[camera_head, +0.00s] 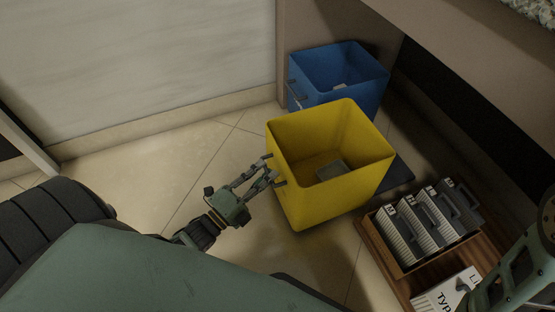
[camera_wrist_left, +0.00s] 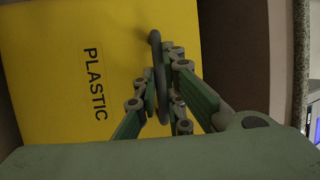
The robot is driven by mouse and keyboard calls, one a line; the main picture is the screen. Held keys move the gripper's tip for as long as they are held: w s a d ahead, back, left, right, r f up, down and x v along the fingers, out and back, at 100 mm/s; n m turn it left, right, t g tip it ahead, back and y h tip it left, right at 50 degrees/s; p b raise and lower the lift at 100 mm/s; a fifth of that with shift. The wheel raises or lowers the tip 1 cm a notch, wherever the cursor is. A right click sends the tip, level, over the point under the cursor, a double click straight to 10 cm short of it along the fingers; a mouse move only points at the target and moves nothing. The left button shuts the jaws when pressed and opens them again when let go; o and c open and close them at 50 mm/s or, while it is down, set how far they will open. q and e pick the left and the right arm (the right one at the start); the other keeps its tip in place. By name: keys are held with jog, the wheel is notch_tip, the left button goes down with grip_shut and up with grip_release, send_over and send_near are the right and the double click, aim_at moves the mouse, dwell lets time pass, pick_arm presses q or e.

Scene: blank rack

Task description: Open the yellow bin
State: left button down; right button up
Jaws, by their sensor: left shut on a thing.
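The yellow bin (camera_head: 335,205) stands open-topped at the middle of the head view, out in front of the cabinet opening. A small grey block (camera_head: 332,170) lies inside it. In the left wrist view the bin's yellow front (camera_wrist_left: 60,70) fills the left side and reads "PLASTIC". My left gripper (camera_head: 270,172) is at the bin's front face, shut on its dark handle (camera_wrist_left: 158,75). The handle passes between the fingers in the wrist view. My right gripper is not visible; only part of an arm shows at the lower right of the head view.
A blue bin (camera_head: 335,75) with its own handle stands behind the yellow one. To the right, a wooden box (camera_head: 385,245) holds several grey-and-white cases, with a white labelled box (camera_head: 445,292) nearby. The tiled floor (camera_head: 150,180) to the left is clear.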

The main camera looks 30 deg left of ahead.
pick_arm(q)
jog(key=shift+s+a+f, duration=0.1)
jog(key=shift+s+a, duration=0.15)
jog(key=shift+s, duration=0.2)
jog(key=c, duration=1.8)
grip_release()
jog(key=shift+c, duration=0.2)
jog(key=v, duration=1.2)
